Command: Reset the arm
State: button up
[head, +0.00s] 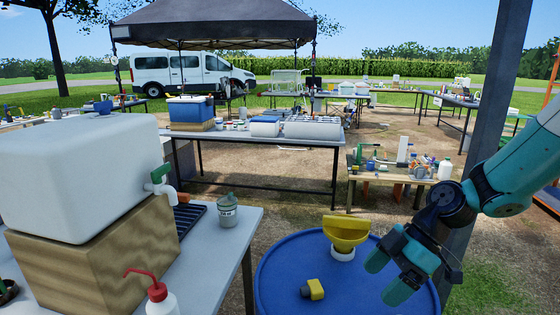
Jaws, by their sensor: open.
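My arm comes in from the right side of the head view. My gripper (388,279) hangs over the right part of a blue drum top (280,278), fingers pointing down and to the left. It is open, with nothing seen between its fingers. A yellow funnel-like piece (346,231) on a white base stands on the drum, to the left of the gripper and apart from it. A small yellow and black object (313,289) lies on the drum further left.
A grey post (490,90) rises close behind my arm. At left, a table (215,262) bears a white water container (80,180) on a wooden block, a grey canister (227,211) and a red-capped bottle (158,296). A wooden bench (366,177) with bottles stands beyond the drum.

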jog(key=s+a+r+m+h, duration=0.1)
jog(key=s+a+r+m, duration=0.1)
jog(key=s+r+m, duration=0.3)
jog(key=s+a+r+m+t+h, duration=0.1)
jog(key=s+r+m, duration=0.5)
jog(key=s, duration=0.8)
jog(key=shift+s+a+r+t+h, duration=0.3)
jog(key=shift+a+h, duration=0.25)
jog(key=shift+h, duration=0.15)
